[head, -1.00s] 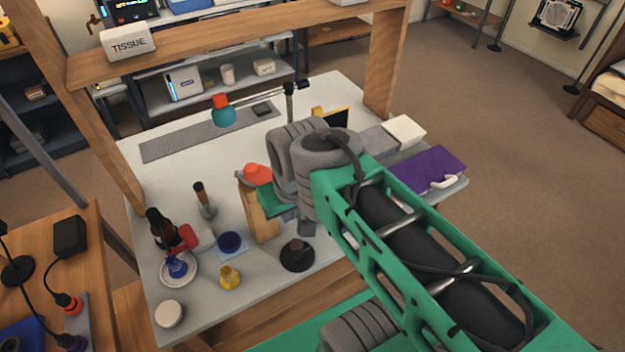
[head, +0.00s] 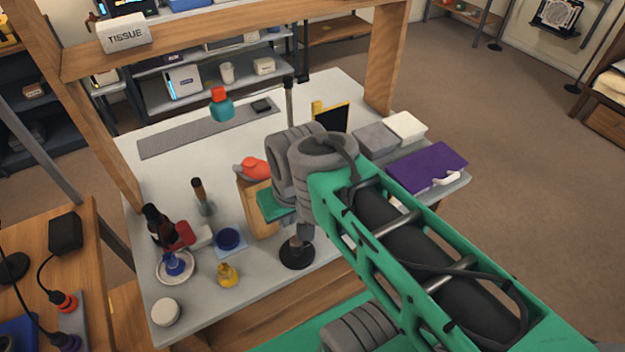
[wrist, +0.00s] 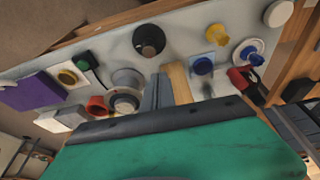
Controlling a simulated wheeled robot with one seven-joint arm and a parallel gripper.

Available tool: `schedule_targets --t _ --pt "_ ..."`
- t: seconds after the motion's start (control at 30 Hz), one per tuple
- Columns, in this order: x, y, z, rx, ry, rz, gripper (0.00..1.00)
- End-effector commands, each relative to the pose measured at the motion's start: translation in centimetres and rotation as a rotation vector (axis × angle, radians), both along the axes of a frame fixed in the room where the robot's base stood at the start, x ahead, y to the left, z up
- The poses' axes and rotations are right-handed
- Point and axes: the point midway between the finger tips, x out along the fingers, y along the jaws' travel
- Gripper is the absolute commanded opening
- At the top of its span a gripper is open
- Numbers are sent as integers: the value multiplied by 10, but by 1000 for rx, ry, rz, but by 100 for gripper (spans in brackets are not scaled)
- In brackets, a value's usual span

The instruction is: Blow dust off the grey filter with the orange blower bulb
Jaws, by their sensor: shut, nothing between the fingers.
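The orange blower bulb (head: 255,167) lies on top of an upright wooden block (head: 258,215) in the head view, its narrow end towards the left. My gripper (head: 300,232) is to the right of the block, pointing down, with its fingers in front of a black round stand (head: 297,255). In the wrist view my gripper (wrist: 158,80) is shut and empty beside the wooden block (wrist: 178,82). A grey ring (wrist: 127,77), possibly the grey filter, lies left of the fingers; a second round grey piece (wrist: 123,103) is close by. My arm hides both in the head view.
A red cone-shaped piece (wrist: 97,106) is near the grey rings. A purple box (head: 427,167) and white box (head: 405,127) stand at the right.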

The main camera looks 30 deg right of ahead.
Motion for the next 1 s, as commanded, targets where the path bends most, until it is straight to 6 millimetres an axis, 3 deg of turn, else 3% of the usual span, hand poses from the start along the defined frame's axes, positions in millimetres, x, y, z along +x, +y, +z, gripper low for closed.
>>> schedule_targets --t 1.0 --pt "2 0 -30 1 -27 -1 0"
